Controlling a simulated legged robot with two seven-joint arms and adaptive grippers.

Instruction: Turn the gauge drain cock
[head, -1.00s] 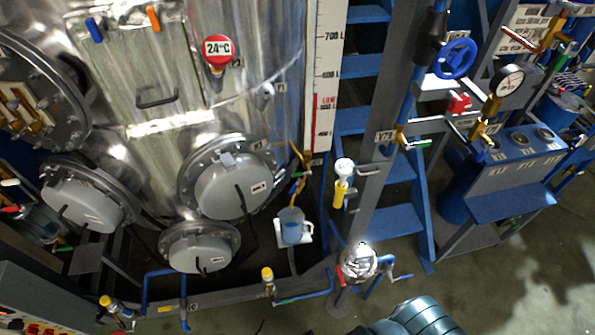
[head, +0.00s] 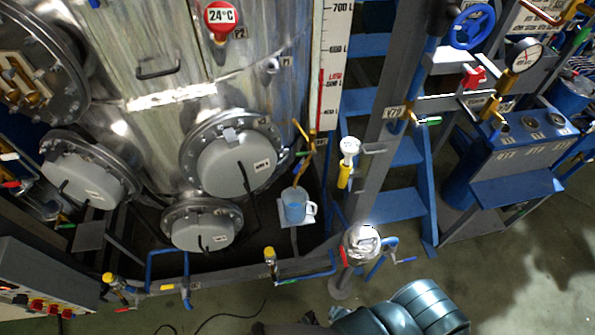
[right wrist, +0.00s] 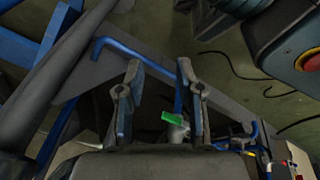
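The gauge's scale board (head: 331,65) stands upright at the right edge of the steel tank in the head view. Below it is a brass cock (head: 303,160) with an orange-yellow lever, above a blue jug (head: 296,205) on a small bracket. My right arm enters at the bottom of the head view, low and well short of the cock; its fingertips are not clear there. In the right wrist view my right gripper (right wrist: 163,85) has its fingers apart with nothing held. A green-handled valve (right wrist: 172,119) shows beyond the fingers. My left gripper is not in view.
A low frame rail with blue pipes and a yellow-capped valve (head: 270,262) crosses in front of the tank. A round metal fitting (head: 362,244) on a post stands right of the jug. Blue steps (head: 400,206) are behind. Open floor lies at lower right.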

